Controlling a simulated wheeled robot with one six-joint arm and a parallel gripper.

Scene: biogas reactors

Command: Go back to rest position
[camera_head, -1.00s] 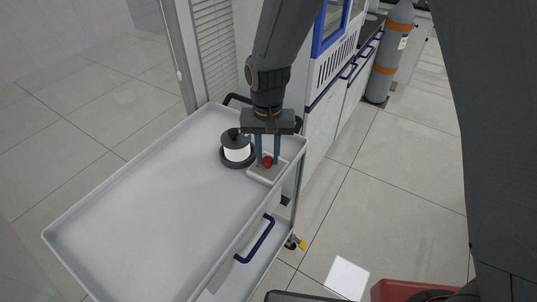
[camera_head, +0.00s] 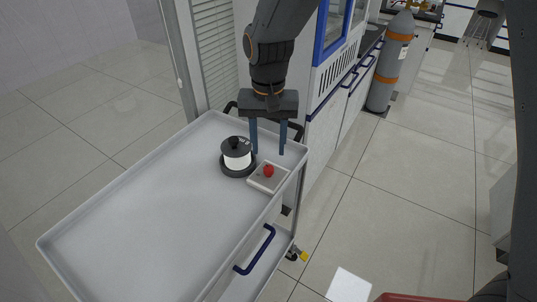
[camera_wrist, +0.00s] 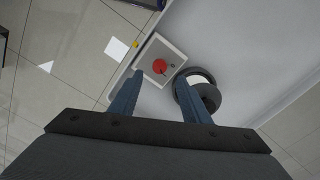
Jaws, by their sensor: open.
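My gripper (camera_head: 268,152) is open and empty, pointing down above the far right end of the grey cart. Its two blue fingers stand apart. A small red round object (camera_head: 268,171) sits on a small whitish square tray (camera_head: 256,183) on the cart, below the fingers. In the wrist view the red object (camera_wrist: 159,66) lies on the tray beyond the fingertips (camera_wrist: 160,84), with a clear gap between the fingers and it.
The cart (camera_head: 150,220) has a raised rim and a blue handle (camera_head: 256,250). A black-lidded white container (camera_head: 236,153) stands beside the tray. A blue-trimmed cabinet (camera_head: 335,95) and a grey gas cylinder (camera_head: 390,65) stand behind.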

